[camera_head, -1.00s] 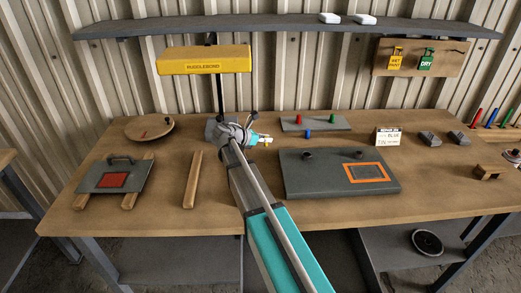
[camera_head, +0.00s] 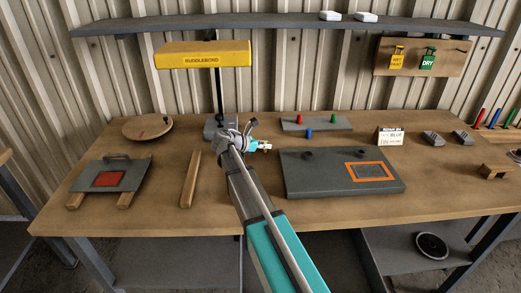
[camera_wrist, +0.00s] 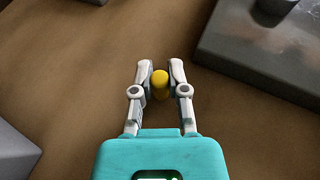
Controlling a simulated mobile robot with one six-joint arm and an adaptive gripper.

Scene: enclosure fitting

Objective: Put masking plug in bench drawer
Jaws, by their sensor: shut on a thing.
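My gripper (camera_wrist: 160,88) is shut on a small yellow plug (camera_wrist: 160,78), seen end-on between the fingertips in the wrist view. In the head view my gripper (camera_head: 265,146) is over the middle of the workbench (camera_head: 215,222), just left of a grey panel's back corner. The plug is too small there to make out clearly. Red, green and blue plugs stand on and by a grey plate behind the panel, with the blue one (camera_head: 308,134) at its front edge. I cannot make out a bench drawer in either view.
The grey panel (camera_head: 310,178) with an orange frame lies right of my arm. A wooden bar (camera_head: 191,178) and a plate with a red square (camera_head: 132,178) lie left. A yellow lamp (camera_head: 203,55) overhangs the back. Bare wood surrounds the gripper.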

